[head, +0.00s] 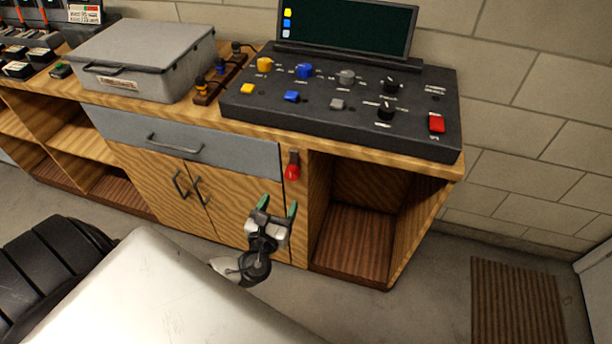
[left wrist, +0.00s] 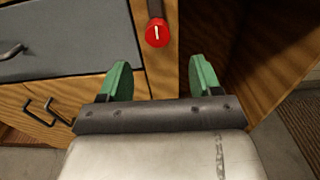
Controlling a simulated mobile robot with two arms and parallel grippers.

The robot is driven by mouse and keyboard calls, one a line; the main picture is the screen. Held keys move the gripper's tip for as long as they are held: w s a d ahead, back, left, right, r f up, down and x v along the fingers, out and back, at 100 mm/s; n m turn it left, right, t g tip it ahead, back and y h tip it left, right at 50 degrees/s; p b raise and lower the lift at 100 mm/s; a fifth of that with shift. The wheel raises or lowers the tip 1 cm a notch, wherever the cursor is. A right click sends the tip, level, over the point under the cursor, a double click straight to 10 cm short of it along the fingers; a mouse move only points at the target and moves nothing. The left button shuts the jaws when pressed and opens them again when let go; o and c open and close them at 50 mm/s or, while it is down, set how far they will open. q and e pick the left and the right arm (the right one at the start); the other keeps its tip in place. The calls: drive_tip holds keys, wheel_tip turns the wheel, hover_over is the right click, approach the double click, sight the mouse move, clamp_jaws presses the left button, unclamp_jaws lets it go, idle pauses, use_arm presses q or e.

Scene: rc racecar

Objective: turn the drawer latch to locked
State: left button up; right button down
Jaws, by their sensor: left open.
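The drawer latch is a red knob (head: 292,172) on a dark mount, set on the wooden post just right of the grey drawer (head: 190,141). The drawer looks closed. In the left wrist view the red latch (left wrist: 157,34) carries a short white mark that stands nearly upright. My left gripper (head: 277,209) is open and empty, below the latch and apart from it. In the left wrist view its green fingertips (left wrist: 160,80) point toward the latch, which lies beyond and between them. My right gripper is not in view.
A black control panel (head: 345,135) with knobs and buttons stands on the bench top above. A grey case (head: 140,65) stands to its left. An open cubby (head: 365,215) lies right of the post, and cabinet doors (head: 185,195) lie left.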

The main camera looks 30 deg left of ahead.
sight(291, 176)
use_arm(q)
drive_tip(key=x, duration=0.4)
drive_tip(key=shift+w+a, duration=0.2)
drive_tip(key=shift+a, duration=0.2)
drive_tip(key=x, duration=0.4)
drive_tip(key=shift+w+d, duration=0.1)
drive_tip(key=shift+d, duration=0.05)
drive_tip(key=shift+w+a+f, duration=0.1)
drive_tip(key=shift+w+a, duration=0.1)
drive_tip(key=shift+w, duration=0.45)
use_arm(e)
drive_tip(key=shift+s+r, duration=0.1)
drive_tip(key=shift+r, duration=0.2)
use_arm(q)
drive_tip(key=shift+c, duration=0.5)
